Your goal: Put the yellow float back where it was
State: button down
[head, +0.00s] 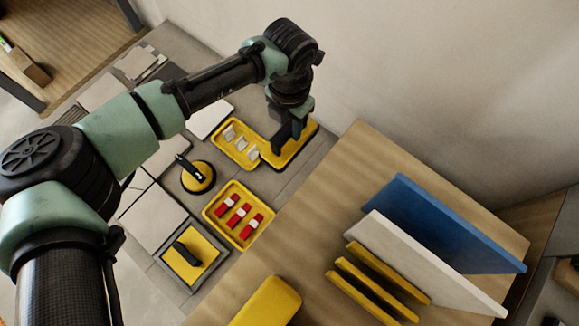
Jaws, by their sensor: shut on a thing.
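A flat yellow float (304,143) lies or hovers at the wall side of the floor work area, beside a yellow tray. My gripper (284,146) points down over it and is shut on it, likely by a handle that the fingers hide. The float's near edge is close to the tray or overlaps it in this view; I cannot tell whether they touch, or whether the float rests on the floor. A second yellow square pad (206,247) with a black handle sits on a grey tile nearer to me.
A yellow tray (222,147) holds grey-white pieces; another yellow tray (209,213) holds red-and-white pieces. A round yellow suction lifter (205,180) stands between them and pale tiles (154,218). A wooden bench (342,182) with blue, white and yellow boards (440,215) is at right.

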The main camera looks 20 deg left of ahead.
notch_tip(320, 180, down, 22)
jog(key=b, duration=1.3)
jog(key=shift+r, duration=0.25)
jog(key=c, duration=0.6)
grip_release()
jog(key=shift+c, duration=0.2)
notch_tip(320, 180, up, 12)
jog(key=p, duration=0.4)
